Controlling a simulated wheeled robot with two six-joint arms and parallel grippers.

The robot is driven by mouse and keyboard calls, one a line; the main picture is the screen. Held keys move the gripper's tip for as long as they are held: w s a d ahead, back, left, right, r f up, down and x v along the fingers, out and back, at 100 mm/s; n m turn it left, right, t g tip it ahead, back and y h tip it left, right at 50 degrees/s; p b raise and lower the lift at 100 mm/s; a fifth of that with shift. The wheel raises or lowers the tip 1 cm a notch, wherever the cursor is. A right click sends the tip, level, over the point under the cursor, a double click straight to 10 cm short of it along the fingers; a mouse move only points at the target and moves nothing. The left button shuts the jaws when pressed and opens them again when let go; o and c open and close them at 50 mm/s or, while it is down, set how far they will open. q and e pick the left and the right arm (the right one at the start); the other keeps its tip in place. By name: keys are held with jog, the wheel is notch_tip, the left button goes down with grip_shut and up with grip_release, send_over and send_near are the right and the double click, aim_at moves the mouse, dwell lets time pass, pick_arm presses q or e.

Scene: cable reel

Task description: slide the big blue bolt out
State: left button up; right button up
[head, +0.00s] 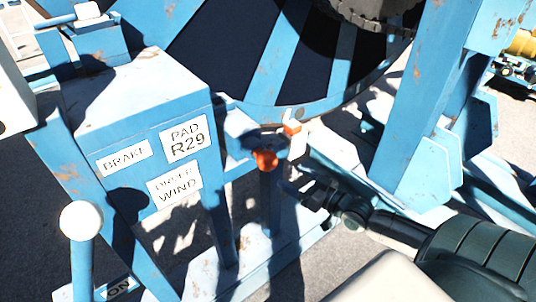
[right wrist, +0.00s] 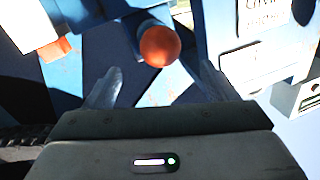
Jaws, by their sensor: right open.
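An orange knob (head: 265,160) tops a blue post beside the reel frame. In the right wrist view the orange knob (right wrist: 159,45) sits on the end of a blue rod, ahead of and between my fingers. My right gripper (head: 300,190) is open and empty, just right of the knob and slightly below it in the head view. Its two fingers (right wrist: 160,85) show apart in the wrist view, with no visible contact with the knob. I cannot tell for sure which part is the big blue bolt. My left gripper is not in view.
A blue box with BRAKE, PAD R29 and WIND labels (head: 150,120) stands left of the knob. A white-ball lever (head: 81,221) rises at lower left. The large reel (head: 270,55) is behind. A small orange-and-white part (head: 292,128) sits close behind the knob. A blue upright (head: 415,110) stands right.

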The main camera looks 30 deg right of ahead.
aim_at(275, 166)
jog(key=b+x, duration=0.3)
jog(key=x, duration=0.1)
jog(key=shift+w+a+f, duration=0.1)
jog(key=shift+w+f, duration=0.1)
jog(key=b+x, duration=0.2)
jog(key=x, duration=0.2)
jog(key=shift+w+r, duration=0.1)
jog(key=shift+w, duration=0.1)
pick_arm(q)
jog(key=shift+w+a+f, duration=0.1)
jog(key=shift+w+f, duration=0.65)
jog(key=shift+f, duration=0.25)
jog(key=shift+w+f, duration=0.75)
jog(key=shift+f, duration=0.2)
pick_arm(e)
jog(key=shift+w+a, duration=0.2)
jog(key=shift+w, duration=0.5)
